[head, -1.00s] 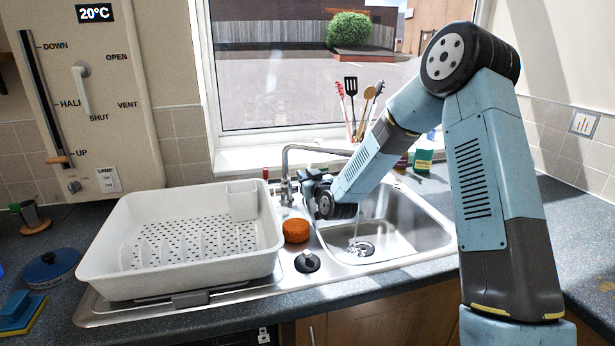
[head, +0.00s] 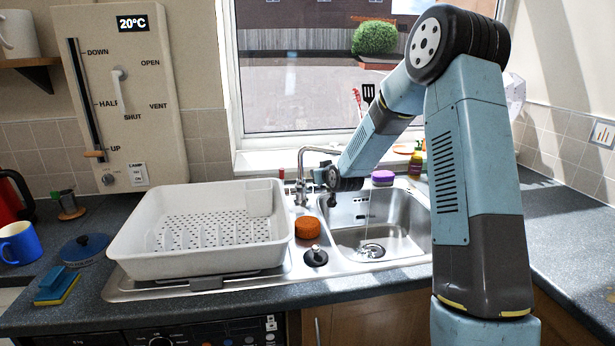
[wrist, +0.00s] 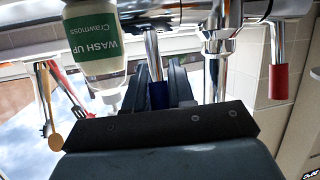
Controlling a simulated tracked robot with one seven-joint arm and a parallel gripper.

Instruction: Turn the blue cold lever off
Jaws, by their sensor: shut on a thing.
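The blue cold lever (wrist: 158,95) shows in the wrist view as a blue sleeve on a chrome stem, between the two dark fingers of my gripper (wrist: 158,88). The fingers are shut on it. In the head view, my gripper (head: 319,176) is beside the chrome tap (head: 300,166), and the blue lever is hidden there. The red lever (wrist: 279,82) stands apart to the right in the wrist view and left of the tap in the head view (head: 281,173). A thin stream appears to fall into the sink (head: 405,237).
A green-labelled wash-up bottle (wrist: 97,50) is close to my fingers. A white dish rack (head: 135,265) fills the drainer left of the sink. An orange scrubber (head: 307,228) and a dark plug (head: 315,257) lie between. The window is behind the tap.

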